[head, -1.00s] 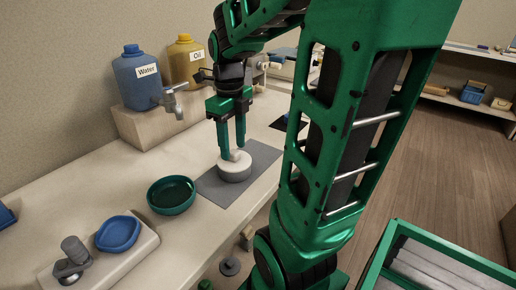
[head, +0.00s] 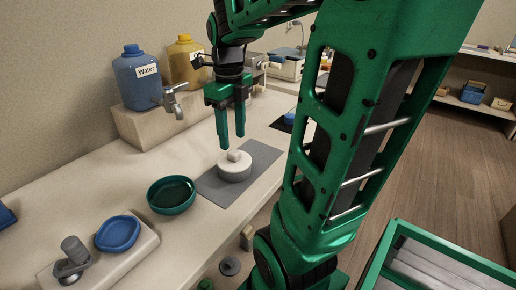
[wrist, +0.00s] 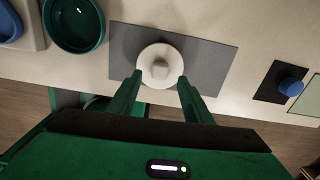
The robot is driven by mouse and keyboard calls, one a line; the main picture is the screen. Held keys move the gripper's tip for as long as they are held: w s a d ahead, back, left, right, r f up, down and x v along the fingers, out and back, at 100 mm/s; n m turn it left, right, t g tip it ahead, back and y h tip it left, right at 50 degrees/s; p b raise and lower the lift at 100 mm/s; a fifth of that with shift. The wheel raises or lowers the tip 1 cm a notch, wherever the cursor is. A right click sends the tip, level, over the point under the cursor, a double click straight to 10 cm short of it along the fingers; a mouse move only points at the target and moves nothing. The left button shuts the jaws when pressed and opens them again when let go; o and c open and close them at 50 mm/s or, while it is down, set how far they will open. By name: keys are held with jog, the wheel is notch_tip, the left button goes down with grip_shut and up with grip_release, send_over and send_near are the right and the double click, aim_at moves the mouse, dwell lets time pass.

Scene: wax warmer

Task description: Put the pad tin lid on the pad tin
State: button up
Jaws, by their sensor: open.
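The pad tin (head: 234,174) is a short, round, cream-white tin standing on a dark grey mat (head: 217,187). Its lid (head: 236,160), pale with a block-shaped knob, sits on top and looks level. In the wrist view the lid (wrist: 159,66) covers the tin from above, so the tin's inside is hidden. My gripper (head: 231,146) is open and empty, above the lid and apart from it. In the wrist view its fingers (wrist: 158,82) spread on either side of the lid's near edge.
A green bowl (head: 171,195) stands left of the mat. A blue dish (head: 118,232) sits on a pale block at the near left. The Water jug (head: 139,77) and Oil jug (head: 187,60) stand on a raised ledge behind. A blue item (wrist: 290,85) lies on a dark mat at right.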

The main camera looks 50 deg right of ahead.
jog(key=shift+r, duration=1.45)
notch_tip(320, 180, up, 11)
dwell(0.3)
jog(key=shift+f, duration=0.2)
jog(key=s+a+f+n, duration=0.1)
jog(key=s+f+n, duration=0.5)
jog(key=f+n, duration=0.4)
jog(key=s+a+f+n, duration=0.2)
jog(key=s+f+n, duration=0.5)
jog(key=n, duration=1.1)
notch_tip(320, 180, down, 3)
jog(key=shift+a+f, duration=0.1)
jog(key=shift+a, duration=0.05)
